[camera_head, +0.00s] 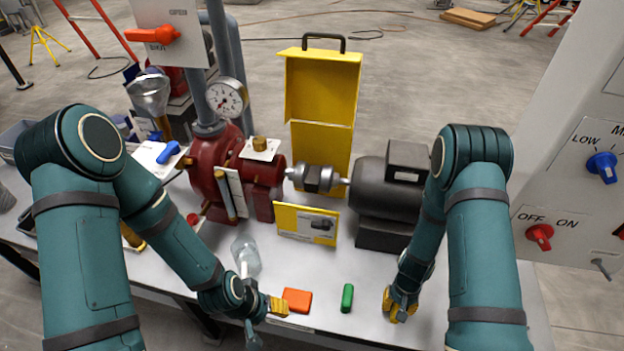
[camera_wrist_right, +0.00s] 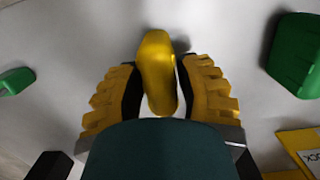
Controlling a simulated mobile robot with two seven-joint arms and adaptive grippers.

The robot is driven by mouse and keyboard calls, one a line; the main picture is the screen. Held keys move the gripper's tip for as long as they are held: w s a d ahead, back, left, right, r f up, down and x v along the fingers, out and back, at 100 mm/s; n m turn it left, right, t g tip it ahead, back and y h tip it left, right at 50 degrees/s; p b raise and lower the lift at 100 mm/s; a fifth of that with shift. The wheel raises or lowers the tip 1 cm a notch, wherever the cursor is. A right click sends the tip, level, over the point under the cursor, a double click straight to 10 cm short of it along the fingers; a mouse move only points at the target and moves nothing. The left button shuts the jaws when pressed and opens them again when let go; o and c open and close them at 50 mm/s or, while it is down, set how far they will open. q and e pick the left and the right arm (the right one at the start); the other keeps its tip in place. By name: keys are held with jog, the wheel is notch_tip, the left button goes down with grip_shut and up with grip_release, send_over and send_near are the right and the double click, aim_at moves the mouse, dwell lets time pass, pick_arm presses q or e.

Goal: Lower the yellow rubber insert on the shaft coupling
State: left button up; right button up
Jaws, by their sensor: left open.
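The shaft coupling (camera_head: 318,178) is grey with a dark middle, on the shaft between the red pump and the dark motor. I see no yellow insert on it. A yellow cover (camera_head: 322,85) with a black handle stands upright behind it. A yellow oblong piece (camera_wrist_right: 158,70) lies between the fingers of my right gripper (camera_wrist_right: 160,85); whether both pads press on it is unclear. In the head view my right gripper (camera_head: 398,306) is low over the table's front, right of the motor-side green piece. My left gripper (camera_head: 272,305) is open beside the orange block.
An orange block (camera_head: 297,300) and a green piece (camera_head: 347,298) lie on the table front. A yellow sign (camera_head: 304,223) stands before the coupling. The red pump (camera_head: 235,180) and dark motor (camera_head: 385,190) flank it. A clear vessel (camera_head: 246,255) stands near my left wrist.

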grip_shut()
notch_tip(320, 180, up, 4)
jog(key=p, duration=0.3)
pick_arm(q)
notch_tip(320, 180, up, 8)
jog(key=w+p, duration=0.1)
jog(key=p, duration=0.3)
jog(key=shift+w+a+f+t+p, duration=0.2)
jog(key=shift+w+t+p, duration=0.1)
jog(key=shift+w, duration=0.1)
pick_arm(e)
jog(key=shift+r, duration=2.55)
